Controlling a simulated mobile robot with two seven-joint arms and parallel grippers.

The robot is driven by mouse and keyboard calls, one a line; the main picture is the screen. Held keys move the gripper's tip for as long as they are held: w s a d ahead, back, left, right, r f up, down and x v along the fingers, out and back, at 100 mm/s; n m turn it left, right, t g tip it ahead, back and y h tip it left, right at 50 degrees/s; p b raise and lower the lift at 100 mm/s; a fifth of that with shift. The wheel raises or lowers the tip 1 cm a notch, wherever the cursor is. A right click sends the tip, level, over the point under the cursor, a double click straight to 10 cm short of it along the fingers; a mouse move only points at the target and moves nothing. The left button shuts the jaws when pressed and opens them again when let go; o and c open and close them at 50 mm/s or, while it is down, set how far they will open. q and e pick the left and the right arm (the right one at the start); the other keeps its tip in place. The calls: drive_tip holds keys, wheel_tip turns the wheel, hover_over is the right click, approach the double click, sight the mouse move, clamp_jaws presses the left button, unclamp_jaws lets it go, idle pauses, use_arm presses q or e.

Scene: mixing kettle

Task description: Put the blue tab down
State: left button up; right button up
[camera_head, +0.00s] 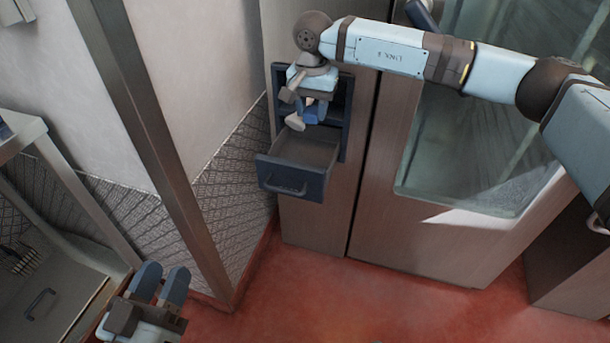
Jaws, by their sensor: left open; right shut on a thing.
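The blue tab (314,112) shows as a small bright blue piece at my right gripper (303,115). The gripper is shut on it, and its fingers partly hide it. Both are above the back of an open drawer (290,187), in front of a dark cabinet recess (345,105). From this angle I cannot tell whether the tab touches the drawer. My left gripper (163,280) is low at the left, open and empty, with two blue-grey fingers apart. It is well away from the drawer.
The drawer's visible floor looks empty. A tall cabinet with a glass panel (470,140) stands right of the drawer. A metal post (150,130) stands between my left gripper and the drawer. A metal bench (60,200) is at the left. Red floor (370,305) lies open below.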

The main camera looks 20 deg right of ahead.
wheel_tip(320, 180, down, 17)
drive_tip(key=b, duration=0.5)
drive_tip(key=shift+r, duration=0.2)
wheel_tip(320, 180, down, 4)
drive_tip(key=shift+r+b, duration=0.2)
drive_tip(key=shift+b, duration=0.4)
use_arm(q)
wheel_tip(320, 180, down, 8)
drive_tip(key=m+g, duration=0.1)
drive_tip(key=g, duration=0.1)
drive_tip(key=shift+w+d+r+g, duration=0.15)
drive_tip(key=shift+w+d+g, duration=0.1)
drive_tip(key=shift+g, duration=0.15)
use_arm(e)
drive_tip(key=shift+f, duration=0.1)
drive_tip(key=o, duration=0.6)
drive_tip(key=shift+o, duration=0.2)
use_arm(q)
drive_tip(key=shift+n+t, duration=0.4)
drive_tip(key=shift+t, duration=0.3)
drive_tip(key=r+p, duration=0.4)
drive_tip(key=shift+s+r, duration=0.1)
drive_tip(key=shift+s, duration=0.1)
use_arm(e)
wheel_tip(320, 180, up, 12)
use_arm(q)
drive_tip(key=shift+a, duration=0.15)
